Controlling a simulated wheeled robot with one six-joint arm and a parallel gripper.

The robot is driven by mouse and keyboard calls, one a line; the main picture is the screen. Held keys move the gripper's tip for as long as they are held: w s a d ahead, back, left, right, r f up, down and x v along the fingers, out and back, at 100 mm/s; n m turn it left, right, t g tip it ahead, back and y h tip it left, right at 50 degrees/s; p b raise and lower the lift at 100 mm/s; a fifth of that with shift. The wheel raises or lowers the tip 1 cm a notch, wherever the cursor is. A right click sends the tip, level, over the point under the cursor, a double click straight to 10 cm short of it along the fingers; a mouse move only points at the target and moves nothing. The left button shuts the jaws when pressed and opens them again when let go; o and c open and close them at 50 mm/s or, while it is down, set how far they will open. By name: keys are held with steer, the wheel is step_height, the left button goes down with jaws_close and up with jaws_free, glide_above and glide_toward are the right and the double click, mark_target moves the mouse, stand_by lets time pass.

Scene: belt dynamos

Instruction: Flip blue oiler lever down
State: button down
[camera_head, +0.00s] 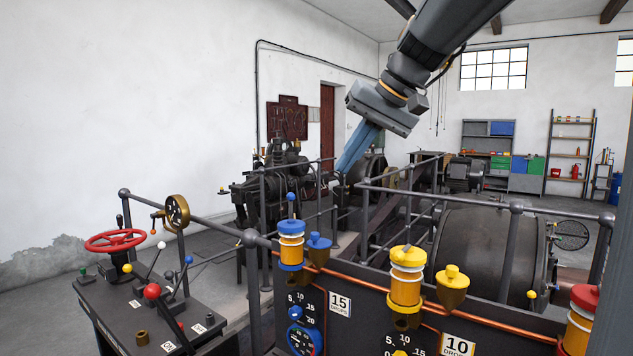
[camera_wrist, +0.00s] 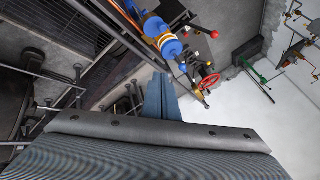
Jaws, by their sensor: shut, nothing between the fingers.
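The blue oiler (camera_head: 291,251) stands on the dark panel's top edge in the head view, with an orange glass body and blue cap. Its lever (camera_head: 291,198) stands upright above the cap, with a blue knob on top. The oiler also shows at the upper middle of the wrist view (camera_wrist: 172,47). My gripper (camera_head: 344,166) has its blue-grey fingers together and empty. In the head view its tips appear above and to the right of the lever knob, apart from it. In the wrist view the fingers (camera_wrist: 161,98) point toward the oiler's side of the panel.
A blue funnel cup (camera_head: 319,245) stands close right of the oiler. A yellow oiler (camera_head: 406,278), a yellow cup (camera_head: 452,286) and a red-capped oiler (camera_head: 581,318) stand further right. Grey railings run behind. A lever console with a red handwheel (camera_head: 115,240) is at left.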

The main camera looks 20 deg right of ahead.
steer(key=p, duration=0.2)
glide_toward(291, 207)
steer(key=w+d+f, duration=0.1)
steer(key=d+f, duration=0.3)
steer(key=shift+w+a+r+p, duration=0.1)
steer(key=shift+w+a+p, duration=0.3)
steer(key=shift+a, duration=0.25)
steer(key=shift+w+a+f+p, duration=0.1)
steer(key=shift+w+a+p, duration=0.2)
steer(key=shift+a+p, duration=0.3)
steer(key=shift+w+a+r+p, duration=0.1)
steer(key=shift+w+a+p, duration=0.25)
steer(key=shift+a, duration=0.4)
steer(key=shift+w, duration=0.1)
